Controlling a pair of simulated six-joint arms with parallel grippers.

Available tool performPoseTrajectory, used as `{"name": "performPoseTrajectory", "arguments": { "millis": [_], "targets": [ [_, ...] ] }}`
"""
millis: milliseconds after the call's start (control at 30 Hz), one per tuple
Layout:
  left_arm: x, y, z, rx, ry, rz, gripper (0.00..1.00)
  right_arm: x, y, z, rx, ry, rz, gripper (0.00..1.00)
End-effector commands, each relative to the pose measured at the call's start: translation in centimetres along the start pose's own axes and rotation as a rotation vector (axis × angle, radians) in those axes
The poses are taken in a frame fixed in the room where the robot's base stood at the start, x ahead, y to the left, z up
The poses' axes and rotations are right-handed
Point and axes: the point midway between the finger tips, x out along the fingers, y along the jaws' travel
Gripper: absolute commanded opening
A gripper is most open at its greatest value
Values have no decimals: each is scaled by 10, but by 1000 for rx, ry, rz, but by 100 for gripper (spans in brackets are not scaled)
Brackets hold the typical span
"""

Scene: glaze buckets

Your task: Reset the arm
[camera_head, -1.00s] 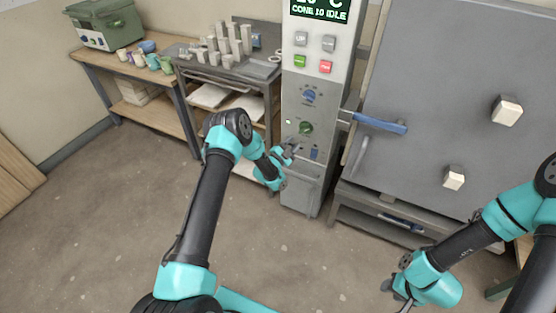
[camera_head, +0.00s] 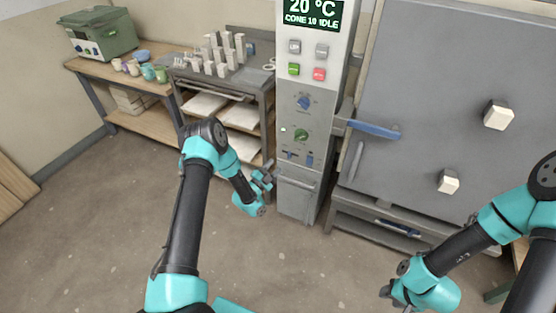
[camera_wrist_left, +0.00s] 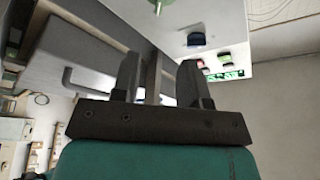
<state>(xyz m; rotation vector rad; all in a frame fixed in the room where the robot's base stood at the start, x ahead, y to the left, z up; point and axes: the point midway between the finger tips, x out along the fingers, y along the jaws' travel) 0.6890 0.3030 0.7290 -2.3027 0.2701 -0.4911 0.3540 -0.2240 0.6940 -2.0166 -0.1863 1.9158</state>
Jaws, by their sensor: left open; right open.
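My left gripper (camera_head: 264,178) is open and empty, in front of the lower part of the kiln control column (camera_head: 300,160) in the head view. Its jaws (camera_wrist_left: 160,85) also show in the left wrist view with nothing between them. My left arm reaches up from the bottom of the head view. My right gripper (camera_head: 388,292) is low at the right of the head view. It is open, and I see nothing held in it, though it is small and partly turned away.
The column carries a display, buttons and knobs. The grey kiln door (camera_head: 430,110) with a blue handle (camera_head: 374,129) stands right of it. A cart (camera_head: 222,90) with several pale posts and a wooden table (camera_head: 135,80) with cups stand at left. The floor (camera_head: 90,220) is clear.

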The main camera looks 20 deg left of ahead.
Motion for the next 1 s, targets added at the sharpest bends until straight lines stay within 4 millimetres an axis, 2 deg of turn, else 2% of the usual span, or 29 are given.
{"name": "performPoseTrajectory", "arguments": {
  "millis": [267,433,533,667,767,867,1000],
  "targets": [
    [0,4,-1,-29,-25,26,40,0,0,0,0,0,0,43],
    [-10,21,-5,-170,-159,140,40,0,0,0,0,0,0,43],
    [-25,38,-11,-310,-298,238,40,0,0,0,0,0,0,43],
    [-58,60,-24,-514,-523,356,40,0,0,0,0,0,0,43],
    [-90,75,-39,-668,-711,429,40,0,0,0,0,0,0,43],
    [-128,87,-59,-817,-912,484,40,0,0,0,0,0,0,43],
    [-187,97,-95,-1012,-1217,527,40,0,0,0,0,0,0,43]
  ]
}}
